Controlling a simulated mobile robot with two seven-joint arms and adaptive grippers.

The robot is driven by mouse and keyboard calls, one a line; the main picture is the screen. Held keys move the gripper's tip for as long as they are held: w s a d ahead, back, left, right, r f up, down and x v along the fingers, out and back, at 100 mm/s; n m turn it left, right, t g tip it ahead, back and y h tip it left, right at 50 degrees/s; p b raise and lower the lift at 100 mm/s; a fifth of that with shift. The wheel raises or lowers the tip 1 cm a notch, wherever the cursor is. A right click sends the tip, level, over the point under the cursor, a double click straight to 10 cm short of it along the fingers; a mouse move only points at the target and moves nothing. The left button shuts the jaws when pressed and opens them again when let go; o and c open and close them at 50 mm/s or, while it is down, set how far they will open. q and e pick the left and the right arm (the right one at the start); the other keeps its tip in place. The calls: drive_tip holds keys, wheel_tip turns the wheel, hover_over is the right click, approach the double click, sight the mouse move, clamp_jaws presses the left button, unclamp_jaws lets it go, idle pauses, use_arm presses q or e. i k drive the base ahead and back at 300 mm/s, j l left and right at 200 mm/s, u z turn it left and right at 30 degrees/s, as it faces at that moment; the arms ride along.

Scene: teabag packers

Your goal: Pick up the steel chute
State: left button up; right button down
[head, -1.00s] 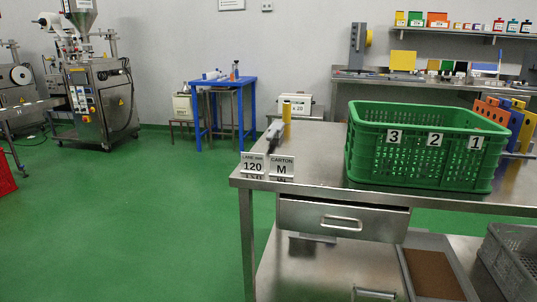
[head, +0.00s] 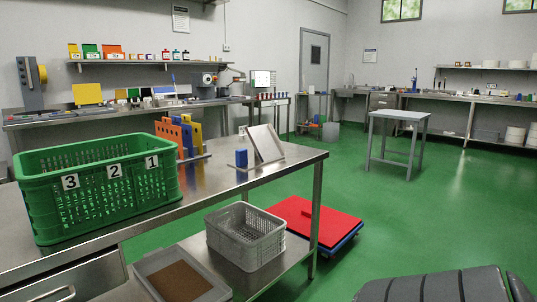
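A slanted sheet-steel piece (head: 265,144), which looks like the steel chute, stands near the right end of the steel table (head: 222,178). It leans at an angle, with a small blue block (head: 241,158) just left of it. It is clear of the green crate. Neither of my grippers is in view, so nothing shows of what they hold.
A green crate (head: 60,205) numbered 3, 2, 1 stands on the table's left part. Orange, yellow and blue upright plates (head: 185,135) stand behind it. A grey basket (head: 245,237) is on the lower shelf. A red-topped platform (head: 315,221) lies beyond.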

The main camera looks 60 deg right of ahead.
sight(268, 149)
drive_tip(key=z, duration=1.8)
drive_tip(key=i+l+z, duration=0.35)
drive_tip(key=i, duration=0.3)
drive_tip(key=l, duration=0.1)
